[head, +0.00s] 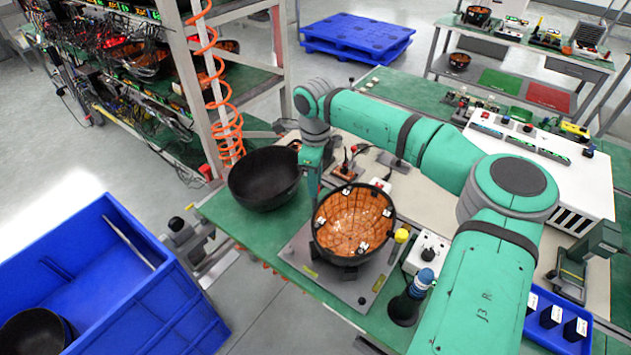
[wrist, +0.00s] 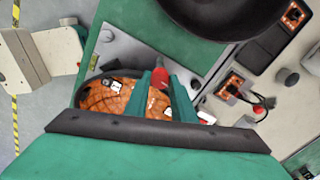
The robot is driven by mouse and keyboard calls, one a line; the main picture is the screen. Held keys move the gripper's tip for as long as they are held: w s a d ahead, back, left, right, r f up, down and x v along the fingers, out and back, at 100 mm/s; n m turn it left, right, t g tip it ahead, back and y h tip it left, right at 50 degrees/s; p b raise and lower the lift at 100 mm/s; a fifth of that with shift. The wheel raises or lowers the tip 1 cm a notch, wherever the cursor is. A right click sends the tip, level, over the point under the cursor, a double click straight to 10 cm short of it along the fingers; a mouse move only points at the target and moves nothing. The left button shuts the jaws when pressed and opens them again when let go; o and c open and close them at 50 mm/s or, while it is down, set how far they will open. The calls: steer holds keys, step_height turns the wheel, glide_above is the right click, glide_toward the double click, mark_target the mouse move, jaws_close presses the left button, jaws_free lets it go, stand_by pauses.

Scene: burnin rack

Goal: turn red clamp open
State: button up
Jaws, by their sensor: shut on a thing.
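The red clamp (wrist: 159,77) shows in the wrist view as a small red piece between my fingers, beside the rim of a round bowl lined with orange segments (wrist: 108,95). My gripper (wrist: 164,82) is shut on it. The fingers hide much of the clamp and part of the bowl. In the head view the lined bowl (head: 352,222) sits on a grey plate (head: 300,247) on the green bench, with white clips around its inside. There, my gripper is at the bowl's back left edge, and I cannot make out the red clamp.
A black bowl (head: 264,178) stands close to the left of my gripper. A blue bin (head: 110,285) stands at the lower left, and a rack upright (head: 196,90) rises behind.

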jaws_close()
steer(key=o, duration=1.1)
jaws_free()
steer(key=shift+c, duration=0.2)
steer(key=shift+w+d, duration=0.1)
step_height(320, 180, up, 11)
